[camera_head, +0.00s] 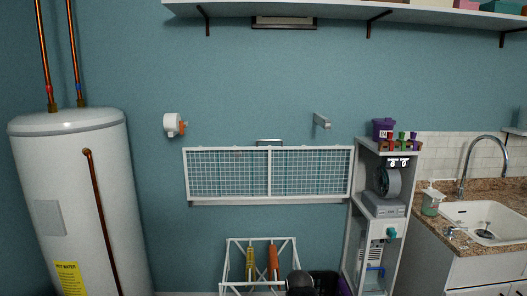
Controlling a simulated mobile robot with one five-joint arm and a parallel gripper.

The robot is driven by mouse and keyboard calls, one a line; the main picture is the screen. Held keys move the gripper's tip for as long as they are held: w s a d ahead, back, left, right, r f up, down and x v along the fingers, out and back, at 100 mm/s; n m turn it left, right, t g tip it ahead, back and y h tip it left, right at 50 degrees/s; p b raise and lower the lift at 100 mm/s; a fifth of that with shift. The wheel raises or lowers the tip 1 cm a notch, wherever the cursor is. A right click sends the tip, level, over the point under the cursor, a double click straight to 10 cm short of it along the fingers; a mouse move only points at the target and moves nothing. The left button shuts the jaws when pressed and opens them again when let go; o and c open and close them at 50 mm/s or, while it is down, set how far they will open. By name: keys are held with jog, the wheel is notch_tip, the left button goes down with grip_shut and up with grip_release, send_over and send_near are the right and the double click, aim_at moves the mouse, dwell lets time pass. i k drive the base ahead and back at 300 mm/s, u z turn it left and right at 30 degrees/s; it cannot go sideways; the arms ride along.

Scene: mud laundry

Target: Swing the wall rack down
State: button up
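The wall rack (268,174) is a wide white frame with two wire-mesh panels, in the middle of the head view. It appears folded up, nearly flat against the blue wall. A small grey handle or catch (269,142) shows at the middle of its top edge. A pale rail (265,202) runs along under its lower edge. My gripper cannot be made out in this view.
A water heater (75,200) stands left. A narrow shelf unit (357,195) stands close to the rack's right end, beside a sink counter (455,240). A white stand (235,265) with rolled items is below the rack. A long shelf (340,12) is above.

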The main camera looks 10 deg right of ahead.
aim_at(269, 170)
jog(key=u, duration=0.05)
jog(key=k, duration=0.5)
jog(key=z, duration=0.2)
jog(key=i, duration=0.9)
jog(key=u, duration=0.1)
jog(key=k, duration=0.65)
jog(key=u, duration=0.3)
jog(key=i, duration=1.8)
jog(key=z, duration=0.4)
